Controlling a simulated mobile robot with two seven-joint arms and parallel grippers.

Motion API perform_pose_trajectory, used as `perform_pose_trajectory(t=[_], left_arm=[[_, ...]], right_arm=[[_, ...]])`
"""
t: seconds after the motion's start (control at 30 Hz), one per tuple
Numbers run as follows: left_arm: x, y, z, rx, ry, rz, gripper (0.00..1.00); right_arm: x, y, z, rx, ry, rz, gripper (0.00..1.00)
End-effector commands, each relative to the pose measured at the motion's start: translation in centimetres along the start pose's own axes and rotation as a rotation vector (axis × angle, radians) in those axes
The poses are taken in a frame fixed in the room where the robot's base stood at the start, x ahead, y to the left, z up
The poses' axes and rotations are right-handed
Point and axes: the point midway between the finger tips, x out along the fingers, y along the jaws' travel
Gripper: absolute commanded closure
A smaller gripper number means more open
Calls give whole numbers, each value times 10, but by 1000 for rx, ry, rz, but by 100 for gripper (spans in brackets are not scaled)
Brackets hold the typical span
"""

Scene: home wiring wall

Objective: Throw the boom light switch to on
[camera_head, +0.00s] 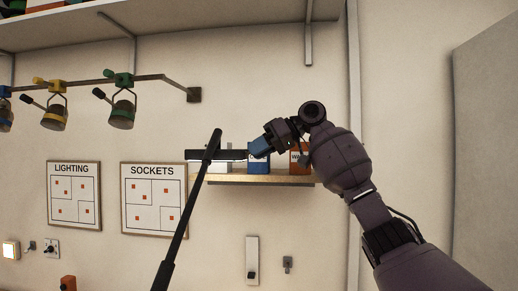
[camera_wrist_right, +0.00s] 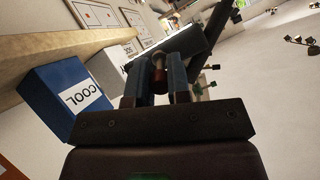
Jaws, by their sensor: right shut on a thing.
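A dark boom light shows in the head view as a horizontal black bar head (camera_head: 200,155) on a long slanted black pole (camera_head: 184,222). My right gripper (camera_head: 258,147) is at the right end of the bar. In the right wrist view, the two fingers of this gripper (camera_wrist_right: 159,82) are shut on a small reddish-brown and metal piece (camera_wrist_right: 160,74) at the end of the dark bar (camera_wrist_right: 185,50). I take this piece to be the boom light's switch; its on or off position cannot be told. My left gripper is not in view.
A wooden shelf (camera_head: 230,178) behind the gripper holds a blue box (camera_head: 259,165) and an orange box (camera_head: 299,158). The blue box, marked COOL (camera_wrist_right: 60,98), is close beside the gripper. Spot lamps (camera_head: 122,112) hang from a rail at upper left. Boards hang below.

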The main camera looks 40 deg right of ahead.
Motion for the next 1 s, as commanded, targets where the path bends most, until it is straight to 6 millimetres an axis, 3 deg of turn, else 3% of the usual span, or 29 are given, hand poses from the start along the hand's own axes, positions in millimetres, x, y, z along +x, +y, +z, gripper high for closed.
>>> perform_pose_trajectory(t=[0.73,0.77,0.8,0.9,1.0], left_arm=[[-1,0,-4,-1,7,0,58],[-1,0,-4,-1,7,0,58],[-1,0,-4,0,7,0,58],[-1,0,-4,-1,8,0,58],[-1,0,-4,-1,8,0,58]], right_arm=[[0,-2,-4,4,-77,32,100],[0,-2,-4,4,-77,32,79],[0,-2,-4,4,-77,32,73],[0,-2,-3,4,-77,32,58],[0,-2,-3,4,-77,32,57]])
